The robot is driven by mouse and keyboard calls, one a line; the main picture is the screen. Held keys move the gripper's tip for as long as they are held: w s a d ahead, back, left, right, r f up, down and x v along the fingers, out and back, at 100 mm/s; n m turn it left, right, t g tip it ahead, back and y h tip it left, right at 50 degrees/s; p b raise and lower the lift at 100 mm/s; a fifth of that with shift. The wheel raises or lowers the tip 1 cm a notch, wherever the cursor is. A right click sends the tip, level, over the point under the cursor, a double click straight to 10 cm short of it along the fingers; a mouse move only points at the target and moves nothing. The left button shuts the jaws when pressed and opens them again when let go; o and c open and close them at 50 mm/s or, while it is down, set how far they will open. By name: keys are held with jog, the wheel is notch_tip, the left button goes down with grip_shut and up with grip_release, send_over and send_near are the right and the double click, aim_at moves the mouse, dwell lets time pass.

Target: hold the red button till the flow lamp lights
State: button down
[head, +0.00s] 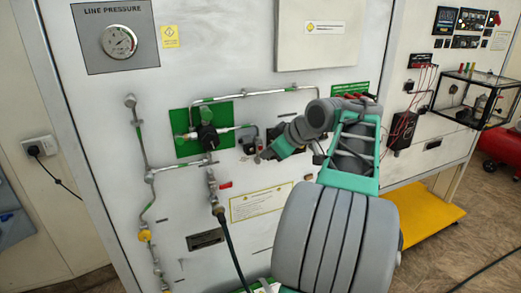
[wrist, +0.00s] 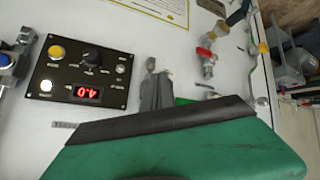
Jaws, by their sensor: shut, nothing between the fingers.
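No red button can be made out in either view; the spot at my gripper's tip is partly hidden. My gripper (head: 264,154) reaches to the white panel wall in the head view, beside a small dark fitting. It is shut and empty; whether it touches anything is unclear. In the wrist view a black control plate (wrist: 112,99) appears upside down. It carries a yellow round lamp or button (wrist: 57,52), a black knob (wrist: 91,55), a red display (wrist: 87,93) reading 4.0, and a bright white round lamp (wrist: 46,86). Their labels are too small to read, so the flow lamp cannot be identified.
A pressure gauge (head: 118,41) sits at the upper left of the white panel (head: 100,110). Pipes, a green plate (head: 187,117) and a hanging black hose (head: 231,244) are left of my arm.

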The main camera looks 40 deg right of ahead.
jog(key=shift+s, duration=0.15)
jog(key=shift+s+a+b, duration=0.15)
jog(key=shift+s+a, duration=0.1)
jog(key=shift+s, duration=0.5)
jog(key=shift+s+a+b, duration=0.2)
jog(key=shift+s, duration=0.6)
jog(key=shift+s+a+b, duration=0.15)
jog(key=shift+s+a, duration=0.1)
jog(key=shift+s, duration=0.5)
